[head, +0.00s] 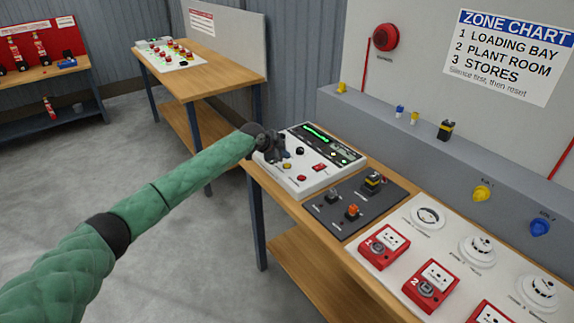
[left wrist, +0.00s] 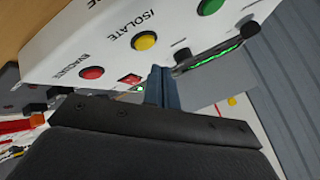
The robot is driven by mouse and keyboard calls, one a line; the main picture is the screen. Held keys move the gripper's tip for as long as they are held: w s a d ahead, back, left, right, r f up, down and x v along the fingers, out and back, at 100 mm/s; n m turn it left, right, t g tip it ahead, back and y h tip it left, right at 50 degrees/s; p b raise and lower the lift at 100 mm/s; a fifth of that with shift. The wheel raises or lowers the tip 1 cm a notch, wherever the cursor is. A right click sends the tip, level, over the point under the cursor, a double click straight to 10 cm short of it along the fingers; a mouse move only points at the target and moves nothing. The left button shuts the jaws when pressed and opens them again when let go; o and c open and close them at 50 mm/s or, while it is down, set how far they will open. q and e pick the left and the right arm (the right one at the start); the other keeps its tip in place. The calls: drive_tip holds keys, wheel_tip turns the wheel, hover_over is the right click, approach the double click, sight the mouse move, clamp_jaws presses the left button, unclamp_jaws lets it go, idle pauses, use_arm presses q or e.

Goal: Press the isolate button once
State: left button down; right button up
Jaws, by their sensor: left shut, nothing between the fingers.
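The isolate button is a round yellow button, labelled ISOLATE, on a white control panel (head: 337,178). It shows in the left wrist view (left wrist: 144,40) at upper middle, and in the head view (head: 287,178) near the panel's front-left edge. My left gripper (head: 280,150) is shut and empty over the panel's left part. In the left wrist view my left gripper's fingers (left wrist: 159,82) show a little below the yellow button in the picture, apart from it. Their exact height above the panel is hard to tell. My right gripper is not in view.
Beside it on the panel are a red button (left wrist: 92,72) labelled EVACUATE, a green button (left wrist: 210,6), a black knob (left wrist: 182,54) and a red switch (left wrist: 130,79). A dark plate (head: 335,222) with switches and red call points (head: 383,246) lie closer on the bench.

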sight(284, 166)
use_arm(q)
drive_tip(key=shift+r+p, duration=0.6)
drive_tip(key=shift+r, duration=1.25)
